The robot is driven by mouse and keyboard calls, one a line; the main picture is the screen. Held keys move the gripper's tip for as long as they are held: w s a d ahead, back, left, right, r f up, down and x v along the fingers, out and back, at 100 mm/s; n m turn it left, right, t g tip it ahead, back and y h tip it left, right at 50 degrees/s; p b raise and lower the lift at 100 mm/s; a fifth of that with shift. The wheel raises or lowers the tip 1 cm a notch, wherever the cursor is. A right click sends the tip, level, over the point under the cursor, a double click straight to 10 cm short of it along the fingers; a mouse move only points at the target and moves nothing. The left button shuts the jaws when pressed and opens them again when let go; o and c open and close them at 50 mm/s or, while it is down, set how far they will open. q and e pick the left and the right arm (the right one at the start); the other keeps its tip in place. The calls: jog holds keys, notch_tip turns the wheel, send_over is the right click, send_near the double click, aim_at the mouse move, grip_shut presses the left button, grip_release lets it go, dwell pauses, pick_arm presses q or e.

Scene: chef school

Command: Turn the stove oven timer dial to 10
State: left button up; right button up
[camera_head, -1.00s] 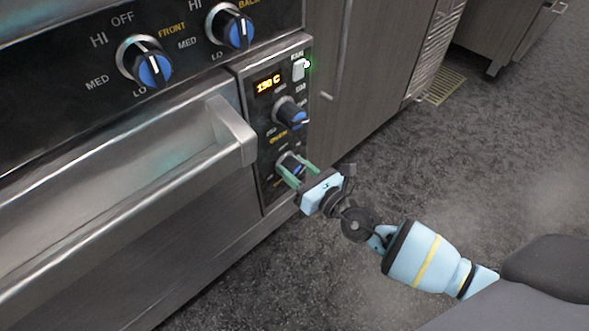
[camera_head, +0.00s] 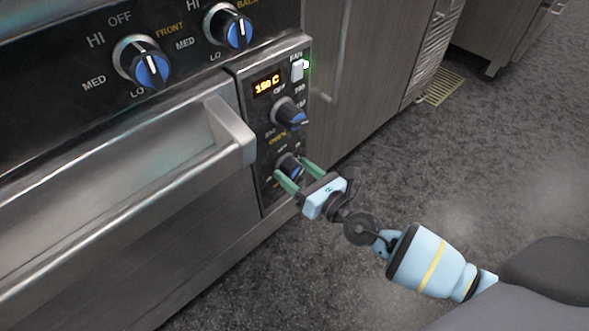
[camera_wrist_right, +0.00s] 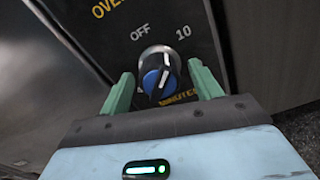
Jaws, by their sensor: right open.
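The oven timer dial (camera_head: 289,166) is the lowest knob on the narrow oven panel. In the right wrist view the dial (camera_wrist_right: 152,80) has a blue face with a white line, "OFF" to its upper left, "10" to its upper right and "MINUTES" below. My right gripper (camera_head: 291,168) is open, with one green finger on each side of the dial. In the right wrist view (camera_wrist_right: 160,72) gaps show between the fingers and the dial. The fingers partly hide the dial in the head view. My left gripper is not in view.
Above the timer dial are another blue knob (camera_head: 291,114), an orange display (camera_head: 267,85) and a white fan switch (camera_head: 297,71). The oven door handle (camera_head: 130,165) sticks out to the left. Two burner knobs are higher up. The floor to the right is clear.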

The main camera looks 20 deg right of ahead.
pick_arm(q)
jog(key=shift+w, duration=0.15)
pick_arm(e)
jog(key=v, duration=0.7)
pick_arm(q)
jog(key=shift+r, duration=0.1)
pick_arm(e)
jog(key=s+a+f+m+g+y+p, duration=0.3)
jog(key=a+f+m+g+p, duration=0.1)
jog(key=m, duration=1)
jog(key=w+d+r+m+t+h+p, duration=0.1)
jog(key=d+r+m+t+h, duration=0.1)
jog(key=m, duration=0.8)
jog(key=w+d+r+m+t+h+p, duration=0.1)
jog(key=w+d+r+m+t+p, duration=0.15)
jog(key=m, duration=0.65)
jog(key=shift+g, duration=0.25)
jog(key=shift+a+b+x, duration=0.15)
jog(key=shift+b+x, duration=0.65)
jog(key=shift+x, duration=1)
jog(key=shift+a+b+x, duration=0.2)
jog(key=shift+b+x, duration=0.55)
jog(key=shift+x, duration=1)
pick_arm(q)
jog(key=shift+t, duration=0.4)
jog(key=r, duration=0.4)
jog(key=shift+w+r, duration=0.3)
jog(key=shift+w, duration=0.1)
pick_arm(e)
jog(key=shift+s, duration=0.1)
